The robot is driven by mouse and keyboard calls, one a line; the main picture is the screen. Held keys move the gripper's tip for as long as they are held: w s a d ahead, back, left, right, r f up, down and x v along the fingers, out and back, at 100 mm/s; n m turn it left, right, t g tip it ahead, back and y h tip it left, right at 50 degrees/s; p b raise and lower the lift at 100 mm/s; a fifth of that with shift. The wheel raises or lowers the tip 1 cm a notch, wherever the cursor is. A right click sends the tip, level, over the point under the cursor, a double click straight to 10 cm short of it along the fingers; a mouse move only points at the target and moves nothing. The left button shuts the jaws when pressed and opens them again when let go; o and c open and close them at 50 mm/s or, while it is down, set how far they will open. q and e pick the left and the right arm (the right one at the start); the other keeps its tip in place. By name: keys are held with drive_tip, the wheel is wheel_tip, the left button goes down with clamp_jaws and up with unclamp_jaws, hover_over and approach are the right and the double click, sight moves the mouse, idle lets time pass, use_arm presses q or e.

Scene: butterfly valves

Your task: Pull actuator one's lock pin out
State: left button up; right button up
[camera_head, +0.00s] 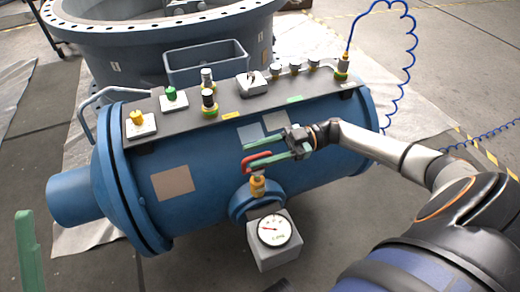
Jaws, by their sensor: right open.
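A blue cylindrical actuator (205,160) lies across the view, with a dark panel of fittings along its top. A red handle (256,161) stands above a brass fitting (258,186) on the actuator's front. My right gripper (262,151) is open in front of the actuator, its green fingers pointing left. Its lower finger overlaps the red handle in this view; I cannot tell if they touch. I cannot tell for sure which part is the lock pin. One green finger of my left gripper (29,250) shows at the lower left edge; the rest is out of view.
A grey box with a round dial gauge (274,230) sits below the brass fitting. Yellow, green and black knobs (208,102) rise from the top panel (228,112). A coiled blue hose (397,95) runs at the right. A large blue flanged ring (165,25) stands behind.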

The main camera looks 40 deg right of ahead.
drive_tip(key=v, duration=1.2)
drive_tip(key=shift+d, duration=0.3)
